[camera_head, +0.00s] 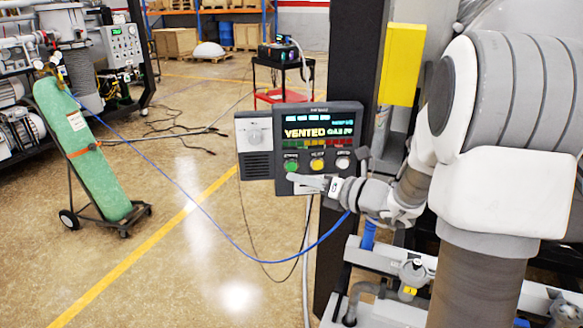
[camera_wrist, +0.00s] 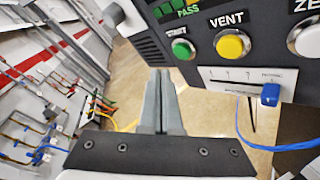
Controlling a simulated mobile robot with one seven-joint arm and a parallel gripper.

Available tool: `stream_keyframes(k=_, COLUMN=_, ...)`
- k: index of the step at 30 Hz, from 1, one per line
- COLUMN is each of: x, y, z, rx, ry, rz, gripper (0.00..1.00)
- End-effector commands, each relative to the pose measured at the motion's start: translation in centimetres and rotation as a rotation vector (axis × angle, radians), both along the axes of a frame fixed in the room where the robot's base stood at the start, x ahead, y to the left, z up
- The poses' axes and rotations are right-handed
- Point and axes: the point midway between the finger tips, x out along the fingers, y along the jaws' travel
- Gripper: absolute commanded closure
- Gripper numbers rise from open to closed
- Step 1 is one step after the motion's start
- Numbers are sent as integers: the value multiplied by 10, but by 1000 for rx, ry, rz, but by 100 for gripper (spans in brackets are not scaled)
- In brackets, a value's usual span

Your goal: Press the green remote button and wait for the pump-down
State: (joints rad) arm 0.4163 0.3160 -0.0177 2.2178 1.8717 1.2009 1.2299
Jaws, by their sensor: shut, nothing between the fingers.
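The green remote button (camera_head: 291,165) is at the lower left of a dark control box (camera_head: 318,112) on a black column. It also shows in the wrist view (camera_wrist: 182,49), left of the yellow VENT button (camera_wrist: 232,44). The box's display (camera_head: 319,132) reads VENTED in yellow letters. My gripper (camera_head: 292,178) is shut and empty. In the head view its tips overlap the box's lower edge, just below the green button. In the wrist view the shut fingers (camera_wrist: 160,75) point up, below and left of the button, and look apart from it.
A white button (camera_head: 343,163) is at the right of the row. A green gas cylinder (camera_head: 82,150) stands on a cart at the left. The floor between is mostly clear.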

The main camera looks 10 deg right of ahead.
Motion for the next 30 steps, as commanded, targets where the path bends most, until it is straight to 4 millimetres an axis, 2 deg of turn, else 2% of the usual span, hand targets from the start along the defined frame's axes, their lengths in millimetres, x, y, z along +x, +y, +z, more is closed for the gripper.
stream_keyframes(k=3, x=11, y=-1, z=0, rx=0, ry=1, rz=1, gripper=100)
stream_keyframes(k=8, x=17, y=-1, z=0, rx=-1, ry=0, rz=1, gripper=100)
stream_keyframes(k=30, x=18, y=-2, z=0, rx=-1, ry=0, rz=1, gripper=100)
